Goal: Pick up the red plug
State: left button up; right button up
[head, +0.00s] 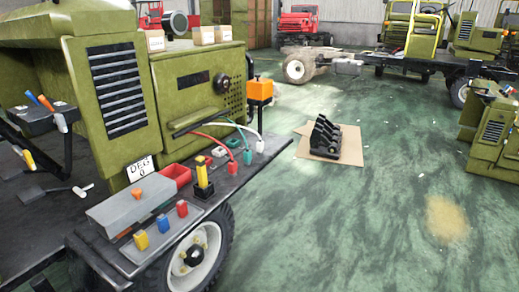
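A small red plug-like piece (182,208) stands on a grey tray (172,230) at the front edge of the vehicle chassis, in a row with a blue piece (163,223) and a yellow piece (141,240). I cannot tell which red one is the red plug. Neither of my grippers is in view.
Beside the tray are a grey box (130,207), a red bin (175,174) and a yellow-and-black upright piece (203,178). A green engine hood (112,85) rises behind. A wheel (197,258) is below. Black parts (325,138) lie on cardboard; the floor to the right is mostly clear.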

aim_at(232, 164)
jog(key=i+u, duration=0.1)
jog(key=u, duration=0.3)
jog(key=l+u, duration=0.15)
jog(key=u, duration=0.2)
jog(key=i+l+u, duration=0.1)
jog(key=u, duration=0.3)
jog(key=l+u, duration=0.1)
jog(key=u, duration=0.3)
jog(key=i+l+u, duration=0.1)
jog(key=l+u, duration=0.2)
jog(key=l, duration=0.15)
jog(key=l+u, duration=0.25)
jog(key=l, duration=0.2)
jog(key=l+u, duration=0.2)
jog(key=l, duration=0.7)
